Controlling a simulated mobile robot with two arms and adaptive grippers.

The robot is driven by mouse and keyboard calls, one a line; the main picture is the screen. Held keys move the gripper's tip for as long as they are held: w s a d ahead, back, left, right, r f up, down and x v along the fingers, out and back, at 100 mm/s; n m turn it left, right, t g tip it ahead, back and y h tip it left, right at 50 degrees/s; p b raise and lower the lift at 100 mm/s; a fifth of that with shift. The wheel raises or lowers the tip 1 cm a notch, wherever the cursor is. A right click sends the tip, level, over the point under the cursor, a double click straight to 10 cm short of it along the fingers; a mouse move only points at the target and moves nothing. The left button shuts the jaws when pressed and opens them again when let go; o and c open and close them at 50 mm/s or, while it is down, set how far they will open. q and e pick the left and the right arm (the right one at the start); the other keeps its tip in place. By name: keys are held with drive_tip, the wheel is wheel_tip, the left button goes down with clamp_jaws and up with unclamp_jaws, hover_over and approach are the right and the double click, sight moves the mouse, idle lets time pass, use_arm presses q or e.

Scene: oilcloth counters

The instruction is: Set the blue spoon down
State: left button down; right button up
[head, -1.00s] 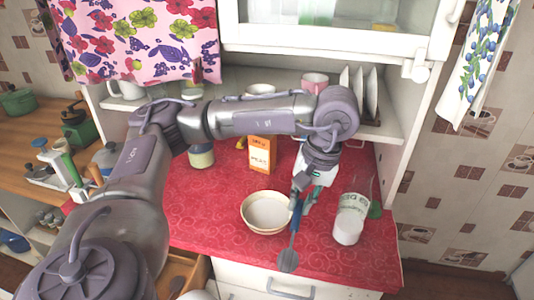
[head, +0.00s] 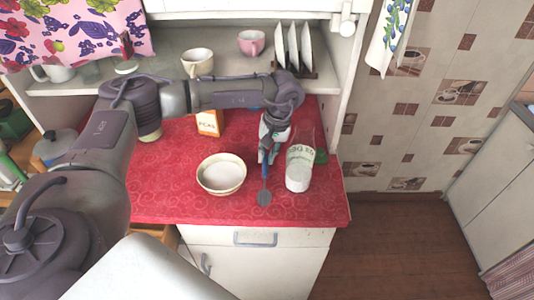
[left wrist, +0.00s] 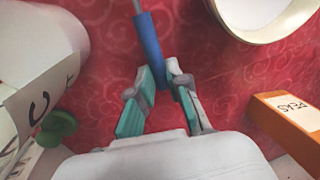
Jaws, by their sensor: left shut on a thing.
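The blue spoon (head: 265,183) has a blue handle and a grey bowl end that points toward the counter's front edge. My left gripper (head: 266,156) is shut on its handle, between the white bowl and the glass jar. In the left wrist view the blue handle (left wrist: 151,48) sits between the fingertips of my left gripper (left wrist: 160,80). The spoon is over the red counter (head: 185,200); I cannot tell whether it touches the cloth. My right gripper is not in view.
A white bowl (head: 221,175) stands left of the spoon, and a glass jar with white contents (head: 299,170) stands close on its right. An orange peas box (head: 208,123) is farther back. Plates (head: 294,50) and cups stand on the shelf. The front right counter corner is clear.

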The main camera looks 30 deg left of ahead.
use_arm(q)
drive_tip(key=shift+f, duration=0.6)
drive_tip(key=shift+f, duration=0.25)
drive_tip(key=c, duration=1.1)
unclamp_jaws()
drive_tip(key=shift+r, duration=0.1)
drive_tip(key=shift+c, duration=0.2)
